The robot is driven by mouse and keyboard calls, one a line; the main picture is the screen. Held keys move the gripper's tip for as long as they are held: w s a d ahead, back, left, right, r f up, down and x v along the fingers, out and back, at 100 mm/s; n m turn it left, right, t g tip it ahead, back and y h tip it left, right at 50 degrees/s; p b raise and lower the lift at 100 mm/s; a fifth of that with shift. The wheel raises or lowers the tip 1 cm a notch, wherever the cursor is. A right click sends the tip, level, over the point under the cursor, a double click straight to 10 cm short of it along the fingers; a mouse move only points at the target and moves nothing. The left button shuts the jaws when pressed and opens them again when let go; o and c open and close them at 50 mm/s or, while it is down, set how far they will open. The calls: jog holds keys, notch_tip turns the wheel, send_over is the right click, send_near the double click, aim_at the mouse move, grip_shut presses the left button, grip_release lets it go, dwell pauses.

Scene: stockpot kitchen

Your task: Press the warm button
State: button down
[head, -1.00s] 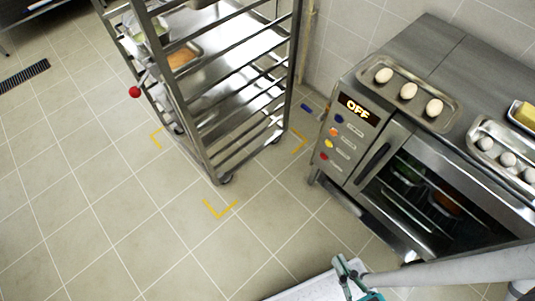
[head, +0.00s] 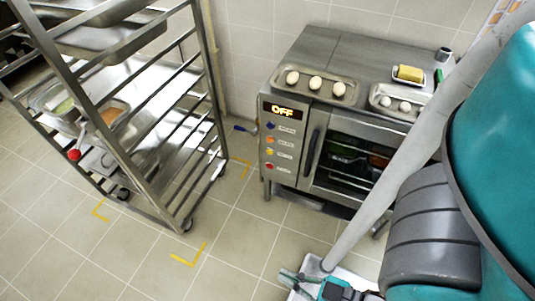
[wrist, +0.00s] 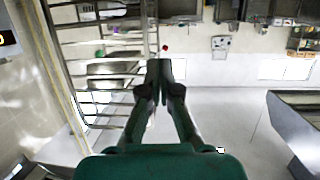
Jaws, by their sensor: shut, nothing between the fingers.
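The oven (head: 320,113) stands against the tiled wall in the head view, its display (head: 282,110) reading OFF. Below the display is a column of buttons: blue (head: 270,126), orange (head: 270,139), yellow (head: 269,152) and red (head: 269,165). Their labels are too small to read, so I cannot tell which is the warm button. My gripper (wrist: 160,68) is shut and empty in the wrist view, with nothing touching its fingertips. In the head view my arm's end is low in the picture, below and in front of the oven, apart from the buttons.
A tall wheeled rack (head: 150,150) with trays stands left of the oven. Egg trays (head: 340,99) and a butter dish (head: 409,75) sit on the oven top. The oven door (head: 355,160) is closed. Tiled floor (head: 225,245) between rack and oven front is clear.

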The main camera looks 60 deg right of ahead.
aim_at(270, 152)
jog(key=w+d+f+m+g+h, duration=0.1)
jog(key=w+d+f+m+h, duration=0.1)
jog(key=w+d+f, duration=0.35)
jog(key=w+d+f+m+g+h, duration=0.1)
jog(key=w+d+f+m, duration=0.15)
jog(key=w+f, duration=0.6)
jog(key=w+d+f+m+g+h, duration=0.1)
jog(key=w+d+f+m+h, duration=0.3)
jog(key=f, duration=0.7)
jog(key=w+d+f+m+g, duration=0.1)
jog(key=w+d+f, duration=0.1)
jog(key=d, duration=0.7)
jog(key=w+d+f+m+g+h, duration=0.1)
jog(key=w+d+f, duration=0.1)
jog(key=w+d, duration=0.3)
jog(key=w+d+f+m+g+h, duration=0.1)
jog(key=w+d, duration=0.3)
jog(key=d, duration=0.9)
jog(key=shift+f+g, duration=0.3)
jog(key=shift+f, duration=0.15)
jog(key=shift+w+m, duration=0.1)
jog(key=shift+m, duration=0.15)
jog(key=d, duration=0.8)
jog(key=shift+w+d, duration=0.35)
jog(key=shift+d, duration=0.05)
jog(key=shift+d, duration=0.1)
jog(key=shift+d, duration=0.35)
